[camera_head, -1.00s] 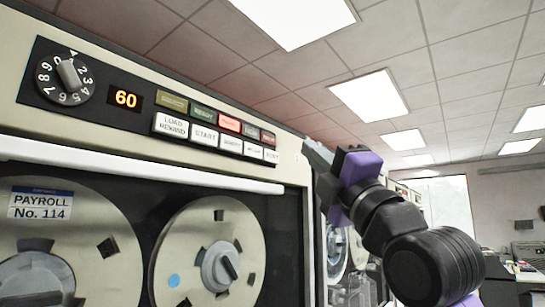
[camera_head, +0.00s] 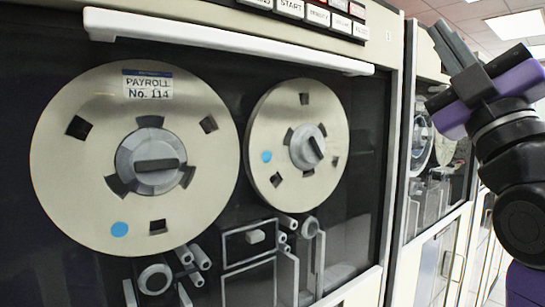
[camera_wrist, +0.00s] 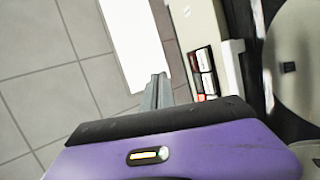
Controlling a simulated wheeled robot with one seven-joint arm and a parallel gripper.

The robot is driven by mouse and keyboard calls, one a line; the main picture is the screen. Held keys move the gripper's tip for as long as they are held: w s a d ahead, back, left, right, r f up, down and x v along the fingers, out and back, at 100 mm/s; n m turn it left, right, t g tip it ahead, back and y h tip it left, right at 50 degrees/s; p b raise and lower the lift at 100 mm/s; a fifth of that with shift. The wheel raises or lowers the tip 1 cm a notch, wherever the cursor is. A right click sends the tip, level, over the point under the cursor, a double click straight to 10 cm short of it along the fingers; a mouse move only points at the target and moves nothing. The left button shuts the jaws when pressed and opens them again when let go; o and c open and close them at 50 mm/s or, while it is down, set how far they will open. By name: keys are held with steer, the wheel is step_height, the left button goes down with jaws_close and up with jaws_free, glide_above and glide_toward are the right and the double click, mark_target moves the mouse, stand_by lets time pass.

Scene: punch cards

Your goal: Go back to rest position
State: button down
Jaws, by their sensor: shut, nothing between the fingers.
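My gripper (camera_head: 452,46) is raised at the upper right of the head view, with its grey fingers together and nothing between them. It is apart from the tape drive cabinet, to the right of the reels in the picture. In the wrist view the shut fingers (camera_wrist: 157,92) point up past the purple gripper body, with ceiling tiles to their left and the cabinet to their right.
The tape drive holds a left reel (camera_head: 75,185) labelled PAYROLL No. 114 and a right reel (camera_head: 272,112). A white handle bar (camera_head: 225,40) runs above them. Buttons (camera_head: 318,15) show at the top edge. More cabinets (camera_head: 440,225) stand to the right.

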steer(key=s+f+m+g+h, duration=0.1)
steer(key=s+f+m+h, duration=0.3)
steer(key=f, duration=0.9)
steer(key=s+f+m+g, duration=0.15)
steer(key=f+m, duration=0.35)
steer(key=f, duration=0.8)
steer(key=s+f+m+g+h, duration=0.25)
steer(key=f+m, duration=0.25)
steer(key=f, duration=0.8)
steer(key=s+a+f+g+y, duration=0.1)
steer(key=s+f+g, duration=0.3)
steer(key=s+f, duration=0.8)
steer(key=s+a+f+g+y, duration=0.1)
steer(key=s+f+g, duration=0.3)
steer(key=s+f, duration=0.7)
steer(key=s+a, duration=0.1)
steer(key=s, duration=0.6)
steer(key=shift+f, duration=0.4)
